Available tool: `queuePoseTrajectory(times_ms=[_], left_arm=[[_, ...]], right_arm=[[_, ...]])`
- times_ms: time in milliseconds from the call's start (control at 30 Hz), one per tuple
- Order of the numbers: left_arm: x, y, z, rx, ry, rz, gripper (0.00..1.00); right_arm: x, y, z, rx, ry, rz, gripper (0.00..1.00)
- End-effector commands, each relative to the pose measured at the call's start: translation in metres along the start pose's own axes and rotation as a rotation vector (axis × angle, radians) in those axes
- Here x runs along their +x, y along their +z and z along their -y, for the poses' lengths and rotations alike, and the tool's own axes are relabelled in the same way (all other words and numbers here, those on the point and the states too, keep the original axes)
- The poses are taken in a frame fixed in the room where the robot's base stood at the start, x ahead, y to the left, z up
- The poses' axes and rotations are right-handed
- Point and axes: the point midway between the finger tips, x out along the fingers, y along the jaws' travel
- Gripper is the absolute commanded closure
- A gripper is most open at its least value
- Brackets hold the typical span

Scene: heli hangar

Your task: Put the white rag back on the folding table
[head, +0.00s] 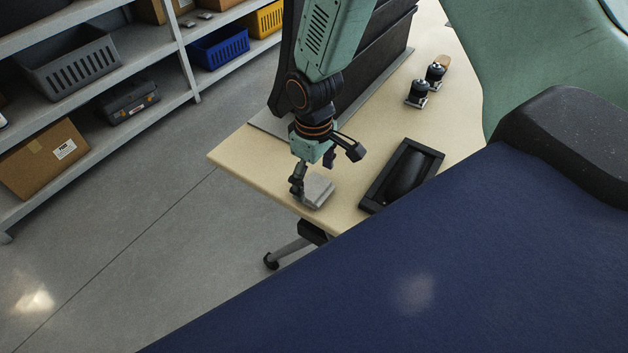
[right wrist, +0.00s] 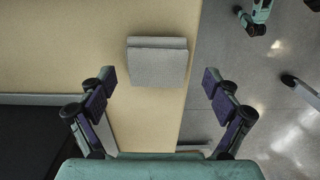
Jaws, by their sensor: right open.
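The white rag (head: 318,190), pale grey in this light, lies folded flat on the folding table (head: 238,154) near its corner. In the right wrist view the rag (right wrist: 157,65) lies wholly on the beige tabletop (right wrist: 60,60), close to the edge. My right gripper (head: 313,175) is open above the rag. In the right wrist view its two fingers (right wrist: 157,88) stand apart on either side, with gaps between them and the rag. A teal and black part, seemingly my left gripper (right wrist: 253,16), shows at the top right of that view; its jaws are unclear.
A black tray (head: 372,193) with a dark object lies right of the rag. Small black parts (head: 418,94) stand farther back. A dark case or panel (head: 360,75) stands behind my right arm. Shelves with bins (head: 70,65) line the left. Open floor (head: 140,190) lies between.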

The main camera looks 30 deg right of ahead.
Motion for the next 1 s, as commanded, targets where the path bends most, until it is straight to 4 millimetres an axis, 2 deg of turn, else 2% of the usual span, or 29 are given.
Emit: queuePoseTrajectory(times_ms=[33,200,433,633,1000], left_arm=[[-0.005,0.0,0.0,0.0,0.0,0.0,0.6],[-0.014,0.0,0.0,0.0,0.0,0.0,0.6],[-0.022,0.0,0.0,0.0,0.0,0.0,0.6],[-0.024,0.0,0.0,0.0,0.0,0.0,0.6],[-0.023,0.0,0.0,0.0,0.0,0.0,0.6]], right_arm=[[-0.014,-0.001,-0.001,0.001,0.001,-0.005,0.1],[-0.051,-0.001,-0.001,0.001,0.001,-0.005,0.1],[-0.086,-0.001,0.0,0.002,0.0,-0.003,0.1],[-0.097,0.0,0.0,0.001,-0.001,-0.001,0.1],[-0.097,0.0,0.0,0.001,0.0,-0.001,0.1]])
